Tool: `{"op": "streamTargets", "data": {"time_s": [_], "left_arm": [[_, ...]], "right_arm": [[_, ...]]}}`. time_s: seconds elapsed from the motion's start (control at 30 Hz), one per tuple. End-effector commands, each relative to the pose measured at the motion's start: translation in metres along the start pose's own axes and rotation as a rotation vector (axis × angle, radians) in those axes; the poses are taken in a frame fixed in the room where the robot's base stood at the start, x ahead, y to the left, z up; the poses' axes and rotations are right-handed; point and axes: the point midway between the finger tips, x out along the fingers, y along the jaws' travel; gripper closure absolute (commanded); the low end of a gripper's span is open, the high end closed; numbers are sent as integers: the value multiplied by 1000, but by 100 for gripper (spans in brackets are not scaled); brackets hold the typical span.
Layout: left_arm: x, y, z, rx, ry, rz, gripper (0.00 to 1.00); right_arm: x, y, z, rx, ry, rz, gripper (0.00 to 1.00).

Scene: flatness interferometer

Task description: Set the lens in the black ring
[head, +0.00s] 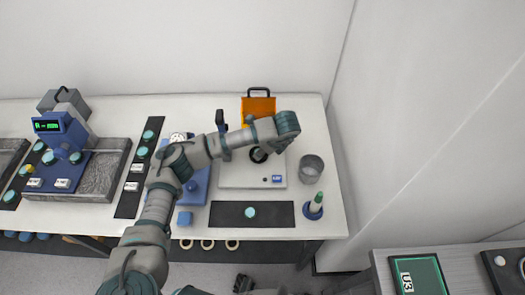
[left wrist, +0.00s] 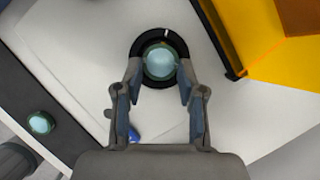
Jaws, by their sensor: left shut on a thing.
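The lens (left wrist: 160,62), a pale teal disc with a darker green rim, is between the fingertips of my left gripper (left wrist: 159,75), which is shut on it. In the left wrist view the lens lies over the opening of the black ring (left wrist: 141,44), with the ring showing around it. I cannot tell whether it rests in the ring or hangs just above. In the head view the black ring (head: 259,155) is on a pale plate (head: 235,181), and my left arm reaches over it, partly hiding the gripper. A dark part at the bottom edge may be my right gripper (head: 243,284), its jaws unclear.
A black mat (head: 225,214) with another teal disc (head: 250,212) lies in front of the plate.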

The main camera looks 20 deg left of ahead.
Motion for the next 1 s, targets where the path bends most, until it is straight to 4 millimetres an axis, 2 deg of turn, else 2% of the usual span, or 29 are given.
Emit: {"op": "streamTargets", "data": {"time_s": [0.03, 0.17, 0.2, 0.23, 0.33, 1.0], "left_arm": [[14, 6, -11, 18, 11, 22, 92], [14, 5, -11, 18, 11, 22, 91], [14, 5, -11, 18, 12, 22, 95], [14, 5, -11, 18, 12, 22, 54], [14, 5, -11, 19, 12, 21, 29], [5, 5, -6, 11, 5, 13, 29]], "right_arm": [[2, 0, 1, 0, -1, 0, 40], [3, 0, 1, 0, -1, 0, 40], [3, 0, 1, 0, -1, 0, 40], [3, 0, 1, 0, -1, 0, 40], [3, 0, 1, 0, -1, 0, 40], [0, 0, 1, 0, 1, 0, 40]]}}
